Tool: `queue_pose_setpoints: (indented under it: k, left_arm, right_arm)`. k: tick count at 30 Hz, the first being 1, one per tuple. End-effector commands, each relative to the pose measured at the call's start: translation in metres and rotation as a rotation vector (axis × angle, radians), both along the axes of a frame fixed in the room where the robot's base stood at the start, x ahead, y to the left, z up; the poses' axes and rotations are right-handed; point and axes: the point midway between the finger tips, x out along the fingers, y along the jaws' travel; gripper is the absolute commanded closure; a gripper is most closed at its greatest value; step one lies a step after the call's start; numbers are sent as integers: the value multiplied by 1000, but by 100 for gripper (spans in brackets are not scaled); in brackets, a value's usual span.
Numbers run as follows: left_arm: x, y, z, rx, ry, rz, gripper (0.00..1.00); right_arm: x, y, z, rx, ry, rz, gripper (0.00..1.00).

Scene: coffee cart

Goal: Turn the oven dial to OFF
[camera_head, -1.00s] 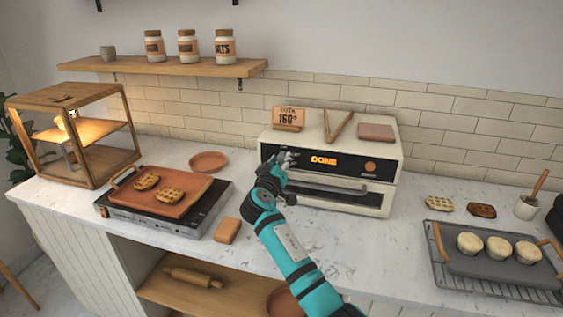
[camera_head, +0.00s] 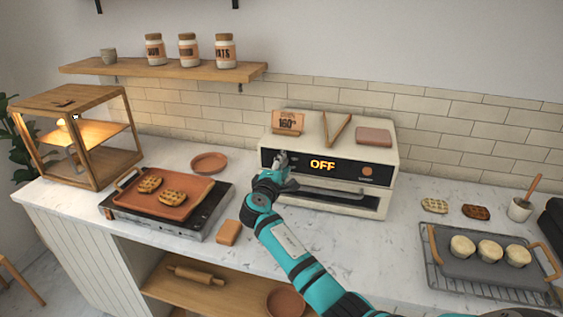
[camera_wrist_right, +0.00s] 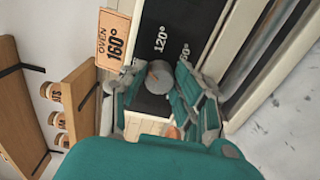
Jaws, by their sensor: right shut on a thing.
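The oven (camera_head: 384,133) is a cream countertop unit at the back of the counter, and its display (camera_head: 322,165) reads OFF in orange. My right gripper (camera_head: 281,160) is at the left end of the oven's black front panel. In the right wrist view, my right gripper (camera_wrist_right: 160,90) has its fingers on both sides of the round grey dial (camera_wrist_right: 154,77) and is shut on it. Markings of 120° and another temperature show beside the dial. In the head view the gripper hides the dial. My left gripper is not in view.
A griddle tray (camera_head: 160,206) with waffles is to the left. A rack (camera_head: 490,284) with a grey tray is at the right.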

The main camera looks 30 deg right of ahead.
Motion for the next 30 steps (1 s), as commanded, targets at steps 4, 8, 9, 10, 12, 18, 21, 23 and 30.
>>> queue_pose_setpoints:
  k: [4, 8, 9, 10, 12, 18, 21, 23, 30]
  left_arm:
    - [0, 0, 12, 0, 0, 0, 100]
    - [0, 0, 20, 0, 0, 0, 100]
    - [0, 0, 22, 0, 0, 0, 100]
    - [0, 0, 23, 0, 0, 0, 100]
    - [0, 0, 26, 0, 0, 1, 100]
    - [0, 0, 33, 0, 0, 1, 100]
    - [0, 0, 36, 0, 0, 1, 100]
    - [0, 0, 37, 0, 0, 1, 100]
    - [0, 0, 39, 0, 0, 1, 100]
  right_arm:
    - [1, 1, 3, -90, 106, 3, 100]
    - [1, 1, 3, -165, 193, 2, 100]
    - [1, 1, 3, -186, 219, 3, 100]
    - [1, 1, 3, -202, 238, 2, 100]
    - [1, 1, 3, -236, 277, 2, 100]
    - [1, 1, 2, -313, 368, 3, 100]
    - [1, 2, 2, -341, 400, 4, 100]
    - [1, 2, 1, -353, 414, 4, 100]
    - [1, 2, 0, -378, 445, 3, 100]
